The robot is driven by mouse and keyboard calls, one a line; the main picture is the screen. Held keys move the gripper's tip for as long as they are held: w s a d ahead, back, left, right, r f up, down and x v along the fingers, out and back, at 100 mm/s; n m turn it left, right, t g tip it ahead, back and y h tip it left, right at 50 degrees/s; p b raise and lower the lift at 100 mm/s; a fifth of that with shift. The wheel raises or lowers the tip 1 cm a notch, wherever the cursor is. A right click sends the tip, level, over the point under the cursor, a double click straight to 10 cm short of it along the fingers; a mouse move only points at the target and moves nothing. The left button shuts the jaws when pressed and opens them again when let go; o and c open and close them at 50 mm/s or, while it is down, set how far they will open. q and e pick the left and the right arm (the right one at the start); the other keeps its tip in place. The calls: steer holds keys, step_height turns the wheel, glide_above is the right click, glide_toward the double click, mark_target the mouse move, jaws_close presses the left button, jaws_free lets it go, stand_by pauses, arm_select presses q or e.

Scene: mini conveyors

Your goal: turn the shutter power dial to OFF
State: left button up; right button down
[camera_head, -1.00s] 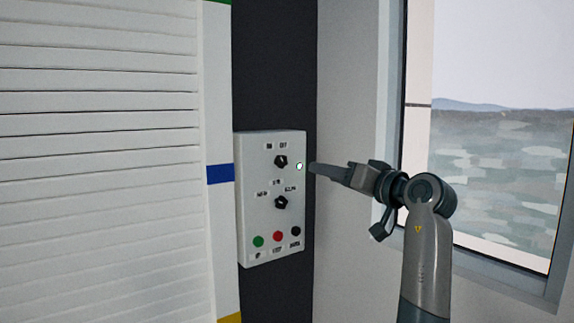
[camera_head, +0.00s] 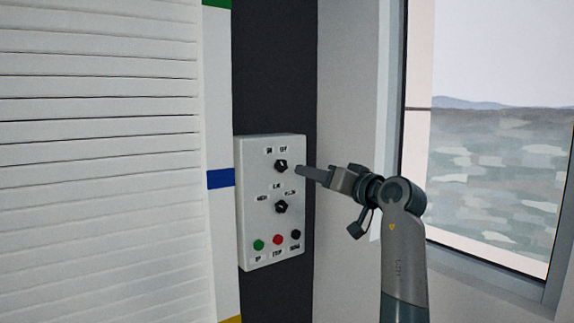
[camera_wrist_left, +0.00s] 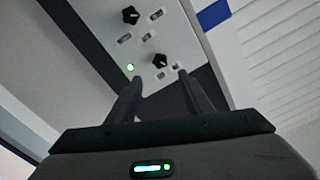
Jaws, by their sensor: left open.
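A pale control panel (camera_head: 250,225) is mounted on the dark wall strip. Its upper black dial (camera_head: 281,166) sits below two small labels that look like ON and OFF; its exact pointer direction is too small to tell. The dial also shows in the left wrist view (camera_wrist_left: 159,61), where the panel appears upside down. My left gripper (camera_head: 299,171) is just right of this dial in the head view, pointing left at the panel. In the wrist view its fingers (camera_wrist_left: 160,78) are open and empty, spread about the labels, apart from the dial. My right gripper is not in view.
A second black dial (camera_head: 281,207) sits lower on the panel, above green, red and black buttons (camera_head: 277,239). A lit lamp (camera_wrist_left: 130,67) is beside one fingertip. A slatted shutter (camera_head: 100,160) stands left; a window (camera_head: 490,150) is right, behind my arm.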

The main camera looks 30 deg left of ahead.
mark_target(283, 166)
arm_select(q)
steer(key=p+x, duration=0.4)
steer(key=x, duration=0.7)
steer(key=shift+r, duration=0.2)
steer(key=shift+w+a+f+p, duration=0.15)
steer(key=shift+w+a+p, duration=0.15)
steer(key=shift+a, duration=0.25)
steer(key=c, duration=1.1)
